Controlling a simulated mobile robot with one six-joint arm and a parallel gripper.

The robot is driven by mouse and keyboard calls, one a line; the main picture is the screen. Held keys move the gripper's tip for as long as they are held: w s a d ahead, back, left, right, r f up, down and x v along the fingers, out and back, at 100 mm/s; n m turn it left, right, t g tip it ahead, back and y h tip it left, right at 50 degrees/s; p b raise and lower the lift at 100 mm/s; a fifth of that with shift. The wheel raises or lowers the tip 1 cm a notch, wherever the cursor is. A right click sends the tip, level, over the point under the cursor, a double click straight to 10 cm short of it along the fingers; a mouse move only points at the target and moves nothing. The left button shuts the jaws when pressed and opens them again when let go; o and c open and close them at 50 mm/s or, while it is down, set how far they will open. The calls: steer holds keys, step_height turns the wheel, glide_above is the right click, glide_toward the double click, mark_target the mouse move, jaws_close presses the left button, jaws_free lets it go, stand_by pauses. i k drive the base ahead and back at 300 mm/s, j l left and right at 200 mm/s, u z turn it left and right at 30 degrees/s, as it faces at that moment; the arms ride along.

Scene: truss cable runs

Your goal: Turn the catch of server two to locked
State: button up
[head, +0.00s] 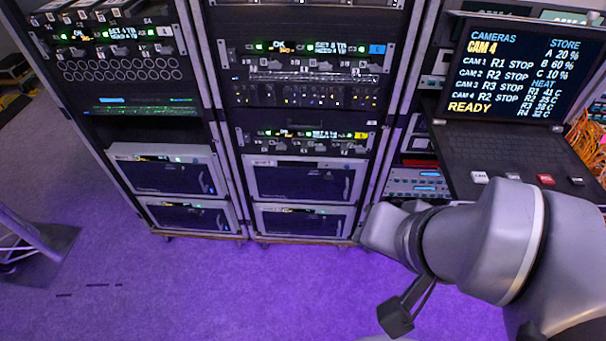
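Several server units with pale frames and dark fronts sit low in the two racks. They are an upper left server (165,176), a lower left server (190,217), an upper right server (300,184) and a lower right server (300,222). Their number labels are too small to read, so I cannot tell which is server two. The catches and their positions cannot be made out. My arm reaches in from the right, its end (382,226) in front of the right rack's lower right corner in the picture. The fingers cannot be made out.
A console with a screen (525,65) reading "CAM 4" and "READY" and a dark keyboard (505,150) stands at the right. Orange cables (588,140) hang beside it. A metal stand foot (35,250) is at the left. The purple-lit floor (210,290) before the racks is mostly clear.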

mark_target(328, 177)
steer(key=i+j+u, duration=0.2)
steer(key=i+j, duration=0.15)
steer(key=j, duration=0.25)
steer(key=i+j+u, duration=0.15)
steer(key=i+j, duration=0.25)
steer(key=j, duration=0.15)
